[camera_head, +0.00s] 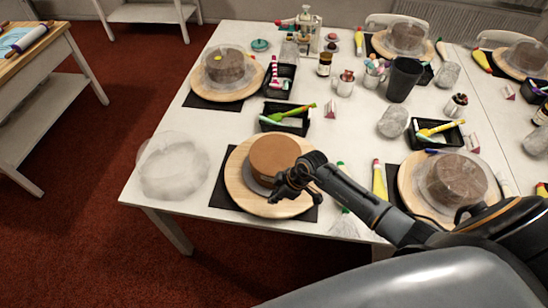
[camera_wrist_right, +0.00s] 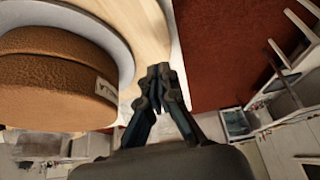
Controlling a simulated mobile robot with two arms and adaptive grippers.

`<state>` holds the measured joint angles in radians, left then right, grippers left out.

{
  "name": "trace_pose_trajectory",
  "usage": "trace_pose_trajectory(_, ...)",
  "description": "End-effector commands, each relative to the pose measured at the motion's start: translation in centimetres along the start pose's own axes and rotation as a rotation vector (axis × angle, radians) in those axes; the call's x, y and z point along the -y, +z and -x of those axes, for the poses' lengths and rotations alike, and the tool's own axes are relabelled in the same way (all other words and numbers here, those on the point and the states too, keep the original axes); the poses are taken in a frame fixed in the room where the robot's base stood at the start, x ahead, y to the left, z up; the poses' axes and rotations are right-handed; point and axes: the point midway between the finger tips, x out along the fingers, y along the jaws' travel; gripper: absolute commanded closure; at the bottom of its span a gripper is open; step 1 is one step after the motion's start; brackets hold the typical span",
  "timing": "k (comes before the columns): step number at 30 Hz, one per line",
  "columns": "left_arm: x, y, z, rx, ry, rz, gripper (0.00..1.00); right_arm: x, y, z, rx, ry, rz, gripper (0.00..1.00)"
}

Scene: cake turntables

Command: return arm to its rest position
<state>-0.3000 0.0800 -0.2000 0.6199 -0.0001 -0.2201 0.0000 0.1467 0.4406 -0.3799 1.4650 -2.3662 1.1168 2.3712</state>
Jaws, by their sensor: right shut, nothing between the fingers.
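My right gripper (camera_head: 280,194) is shut and empty, over the front part of a round wooden turntable (camera_head: 240,183) in the head view. A brown cake (camera_head: 272,155) stands on that turntable, just behind the gripper. In the right wrist view the closed fingertips (camera_wrist_right: 159,78) are beside the brown cake (camera_wrist_right: 50,85), apart from it, near the edge of the wooden turntable (camera_wrist_right: 149,35). My right arm reaches in from the lower right. My left gripper is not in view.
A clear plastic cover (camera_head: 173,166) lies on the white table (camera_head: 226,125) left of the turntable. Another turntable with a covered cake (camera_head: 457,180) stands at right, close to my arm. A black tray with tools (camera_head: 285,118) is behind. Red floor lies beyond the table's front edge.

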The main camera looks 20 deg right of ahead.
Motion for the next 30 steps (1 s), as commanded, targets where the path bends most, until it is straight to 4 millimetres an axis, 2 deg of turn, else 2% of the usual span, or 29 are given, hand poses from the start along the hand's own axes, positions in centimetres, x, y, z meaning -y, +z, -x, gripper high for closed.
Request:
trace_pose_trajectory(6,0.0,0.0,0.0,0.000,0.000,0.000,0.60,0.0,-0.7,1.4,-0.001,0.000,0.000,1.00)
trace_pose_trajectory(20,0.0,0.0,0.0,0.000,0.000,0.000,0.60,0.0,-0.7,1.4,-0.001,0.000,0.000,1.00)
trace_pose_trajectory(23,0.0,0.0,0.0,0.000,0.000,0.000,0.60,0.3,-1.5,1.4,-0.031,-0.001,0.012,1.00)
trace_pose_trajectory(26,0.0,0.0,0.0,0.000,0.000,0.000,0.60,1.3,-4.5,1.8,-0.164,0.004,0.056,1.00)
trace_pose_trajectory(29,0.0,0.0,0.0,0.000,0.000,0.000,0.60,2.7,-10.0,3.5,-0.417,0.049,0.117,1.00)
trace_pose_trajectory(30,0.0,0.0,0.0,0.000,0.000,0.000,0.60,3.2,-12.5,4.9,-0.539,0.088,0.134,1.00)
